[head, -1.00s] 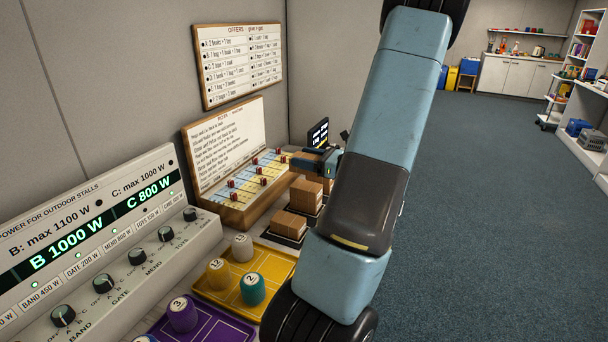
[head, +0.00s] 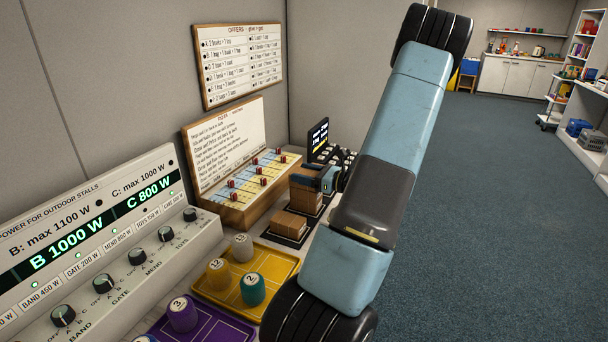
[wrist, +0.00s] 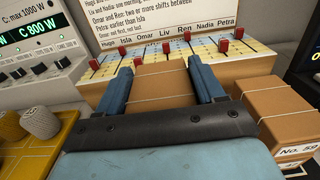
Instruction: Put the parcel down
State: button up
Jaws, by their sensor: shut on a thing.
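My gripper (head: 322,179) is shut on a brown cardboard parcel (head: 302,179). In the wrist view the parcel (wrist: 163,83) sits between the two blue fingers of my gripper (wrist: 166,82), in front of the slotted board. A further brown box (head: 289,226) stands nearer on a dark mat. I cannot tell whether the held parcel touches anything below it; its underside is hidden.
A sloped board with red pegs (head: 262,180) stands left of the parcels. A dark screen device (head: 318,134) is behind. A yellow tray (head: 277,262) with several cylinders is in front. In the wrist view a brown box labelled No. 59 (wrist: 275,101) stands close to the right.

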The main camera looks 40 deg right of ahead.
jog(key=shift+f, duration=0.1)
jog(key=o, duration=1.1)
